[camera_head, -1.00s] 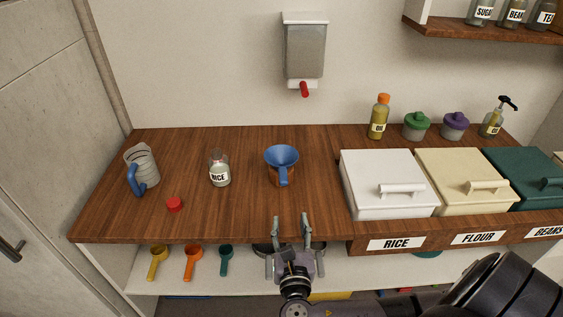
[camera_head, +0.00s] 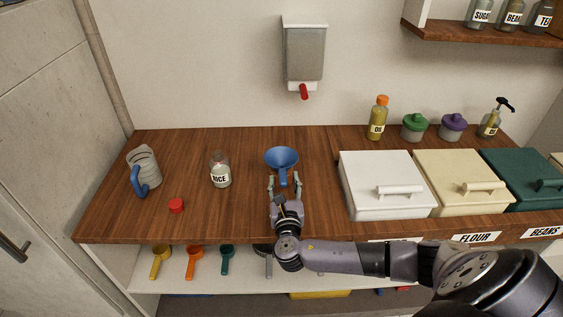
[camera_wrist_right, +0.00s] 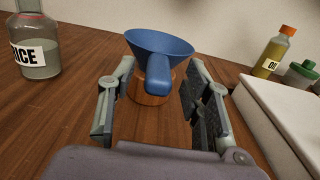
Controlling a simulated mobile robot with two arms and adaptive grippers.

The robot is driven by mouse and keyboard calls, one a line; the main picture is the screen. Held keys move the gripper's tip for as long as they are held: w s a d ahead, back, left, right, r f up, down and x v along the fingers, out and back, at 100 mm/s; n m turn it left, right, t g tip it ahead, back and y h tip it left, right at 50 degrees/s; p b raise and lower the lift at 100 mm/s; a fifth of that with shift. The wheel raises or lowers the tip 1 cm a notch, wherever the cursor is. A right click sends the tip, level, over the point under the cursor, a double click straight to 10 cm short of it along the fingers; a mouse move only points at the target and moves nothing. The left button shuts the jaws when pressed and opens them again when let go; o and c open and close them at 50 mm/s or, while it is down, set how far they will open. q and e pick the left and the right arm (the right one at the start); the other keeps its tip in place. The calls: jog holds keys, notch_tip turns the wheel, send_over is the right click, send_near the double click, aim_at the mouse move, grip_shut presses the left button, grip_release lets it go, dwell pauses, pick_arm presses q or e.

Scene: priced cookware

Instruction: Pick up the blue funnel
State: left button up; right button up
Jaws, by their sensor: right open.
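The blue funnel (camera_head: 281,158) stands upright on the wooden counter, its wide mouth up and its handle towards me. In the right wrist view the funnel (camera_wrist_right: 160,48) rests in a round wooden stand (camera_wrist_right: 150,95). My right gripper (camera_head: 285,184) is open and just in front of the funnel. In the right wrist view its two fingers (camera_wrist_right: 160,105) spread to either side of the funnel's handle and lower part, with a gap on each side. I see no contact. My left gripper is not in view.
A rice jar (camera_head: 220,169), a red cap (camera_head: 176,205) and a measuring jug (camera_head: 143,172) stand to the left. A white lidded bin (camera_head: 375,170) is close on the right. A wall dispenser (camera_head: 304,55) hangs behind.

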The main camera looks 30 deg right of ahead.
aim_at(282, 172)
jog(key=shift+x, duration=1.5)
jog(key=shift+a, duration=0.1)
jog(key=shift+c, duration=0.4)
grip_shut()
